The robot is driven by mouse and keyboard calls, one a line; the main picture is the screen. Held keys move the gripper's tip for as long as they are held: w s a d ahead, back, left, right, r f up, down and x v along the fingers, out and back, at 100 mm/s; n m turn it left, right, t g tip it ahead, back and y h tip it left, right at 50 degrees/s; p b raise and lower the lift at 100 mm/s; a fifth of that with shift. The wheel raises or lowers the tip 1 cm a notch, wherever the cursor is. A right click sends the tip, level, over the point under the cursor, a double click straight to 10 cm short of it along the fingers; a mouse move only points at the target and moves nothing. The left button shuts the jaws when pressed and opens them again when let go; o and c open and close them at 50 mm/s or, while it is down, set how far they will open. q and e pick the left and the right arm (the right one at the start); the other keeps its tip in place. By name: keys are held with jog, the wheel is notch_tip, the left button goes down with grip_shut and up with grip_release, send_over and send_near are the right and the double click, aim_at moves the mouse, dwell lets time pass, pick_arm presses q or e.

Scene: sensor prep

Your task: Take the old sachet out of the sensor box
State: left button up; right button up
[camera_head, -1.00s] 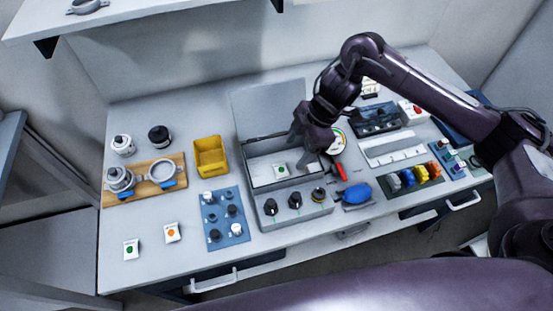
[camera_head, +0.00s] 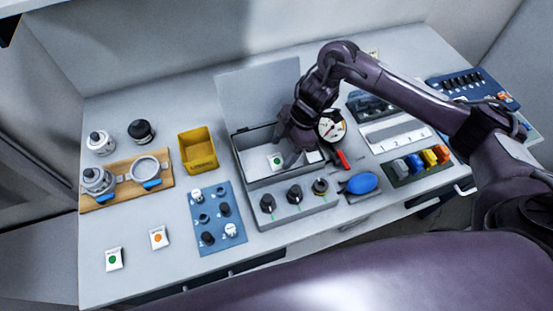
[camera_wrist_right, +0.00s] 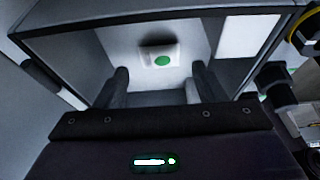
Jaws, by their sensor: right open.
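The sensor box (camera_head: 247,185) stands open in the middle of the bench, its lid raised at the back. The old sachet (camera_head: 276,162), white with a green dot, lies on the box floor. It also shows in the right wrist view (camera_wrist_right: 161,60), ahead of and between the two fingers. My right gripper (camera_head: 292,158) reaches down into the box from above, beside the sachet on its right. In the right wrist view its fingers (camera_wrist_right: 158,85) are apart with nothing between the tips. My left gripper is not in view.
Two sachets, one with a green dot (camera_head: 114,259) and one with an orange dot (camera_head: 159,237), lie at the front left. A yellow bin (camera_head: 198,150) stands left of the box. A round gauge (camera_head: 331,127) and blue bulb (camera_head: 362,183) are close on the right.

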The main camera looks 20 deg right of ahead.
aim_at(277, 160)
jog(key=shift+x, duration=1.55)
jog(key=shift+c, duration=0.4)
jog(key=shift+d, duration=0.1)
jog(key=c, duration=1)
jog(key=shift+o, duration=0.2)
jog(key=shift+r, duration=0.1)
